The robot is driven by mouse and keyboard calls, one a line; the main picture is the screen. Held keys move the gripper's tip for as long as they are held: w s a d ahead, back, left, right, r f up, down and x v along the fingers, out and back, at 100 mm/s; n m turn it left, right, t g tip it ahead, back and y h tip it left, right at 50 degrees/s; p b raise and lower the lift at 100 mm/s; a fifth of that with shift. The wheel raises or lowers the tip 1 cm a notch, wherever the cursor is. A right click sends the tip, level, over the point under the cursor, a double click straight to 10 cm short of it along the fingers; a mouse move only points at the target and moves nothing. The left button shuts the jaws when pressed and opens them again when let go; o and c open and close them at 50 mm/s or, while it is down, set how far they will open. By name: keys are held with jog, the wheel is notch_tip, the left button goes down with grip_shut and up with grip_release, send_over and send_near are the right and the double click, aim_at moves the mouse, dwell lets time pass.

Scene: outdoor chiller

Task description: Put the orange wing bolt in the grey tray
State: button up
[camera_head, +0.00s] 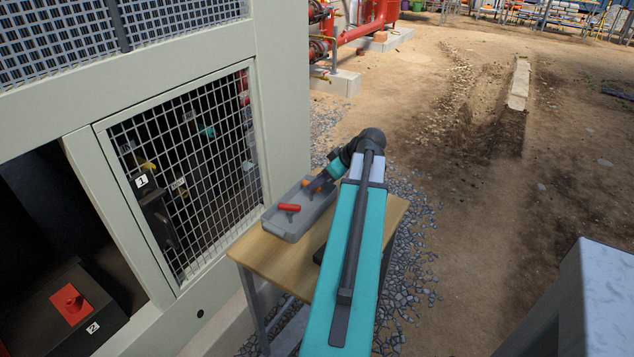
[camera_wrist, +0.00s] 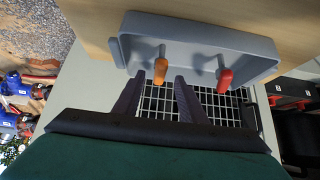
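The grey tray (camera_head: 291,227) sits on a small wooden table; in the wrist view its rim (camera_wrist: 200,22) shows at the top. The orange wing bolt (camera_wrist: 160,74) appears within the tray, its wide end toward the camera; in the head view it shows as a small orange patch (camera_head: 312,185) beside my gripper. My gripper (camera_wrist: 157,78) is open at the tray, its two dark fingers on either side of the bolt with visible gaps. In the head view my gripper (camera_head: 319,183) partly hides the bolt and the tray's far end.
A red bolt (camera_wrist: 225,76) is also in the tray, to the right of the orange one; it shows in the head view too (camera_head: 289,207). The wooden table (camera_head: 270,255) stands close beside the chiller's mesh panel (camera_head: 190,170). Gravel and open ground lie to the right.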

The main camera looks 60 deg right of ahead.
jog(key=b+v, duration=0.1)
jog(key=v, duration=0.8)
jog(key=shift+s+r, duration=0.15)
jog(key=shift+r, duration=0.05)
jog(key=shift+r, duration=0.1)
dwell(0.5)
notch_tip(320, 180, up, 21)
jog(key=p, duration=2.1)
jog(key=shift+r+p, duration=0.4)
jog(key=shift+s, duration=0.1)
jog(key=shift+s, duration=0.55)
